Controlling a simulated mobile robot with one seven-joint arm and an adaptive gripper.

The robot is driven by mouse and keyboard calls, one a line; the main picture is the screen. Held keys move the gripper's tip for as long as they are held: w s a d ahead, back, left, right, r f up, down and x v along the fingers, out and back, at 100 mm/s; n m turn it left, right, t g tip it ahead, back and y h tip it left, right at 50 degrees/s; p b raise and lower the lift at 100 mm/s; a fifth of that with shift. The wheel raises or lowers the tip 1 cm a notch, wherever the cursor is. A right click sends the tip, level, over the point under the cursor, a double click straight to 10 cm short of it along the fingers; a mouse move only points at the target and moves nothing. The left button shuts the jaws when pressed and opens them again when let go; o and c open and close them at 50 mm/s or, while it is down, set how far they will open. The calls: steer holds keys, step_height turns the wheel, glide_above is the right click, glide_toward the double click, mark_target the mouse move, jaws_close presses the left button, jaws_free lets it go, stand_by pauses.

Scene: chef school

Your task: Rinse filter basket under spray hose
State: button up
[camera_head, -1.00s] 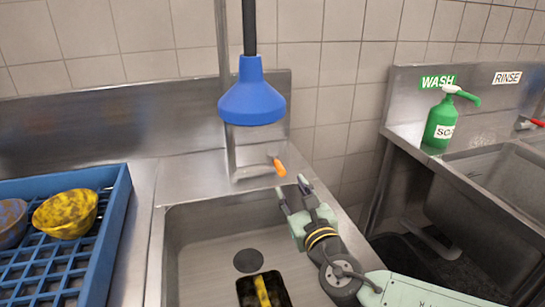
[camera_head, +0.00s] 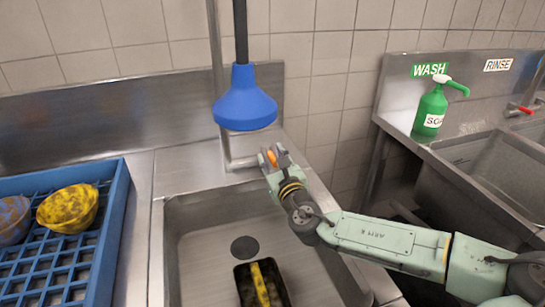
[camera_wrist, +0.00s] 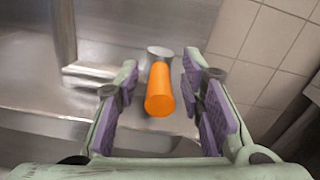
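A dark rectangular container (camera_head: 244,291) with a yellow streak, apparently the filter basket, lies on the floor of the left sink (camera_head: 205,245), near the drain. The spray hose's blue bell-shaped head (camera_head: 246,100) hangs above the back of the sink. An orange-handled lever (camera_wrist: 159,92) sticks out at the base of the hose post, behind the sink. My gripper (camera_head: 270,156) is open, its fingers on either side of the orange handle. In the wrist view my gripper (camera_wrist: 155,95) shows gaps between the handle and both purple pads.
A blue rack (camera_head: 112,215) with a yellow-stained bowl (camera_head: 68,208) and another dirty bowl (camera_head: 13,220) stands left of the sink. A green soap bottle (camera_head: 430,108) and a second basin (camera_head: 480,175) are at right. A tiled wall closes the back.

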steer(key=shift+c, duration=0.4)
jaws_close()
stand_by(0.4)
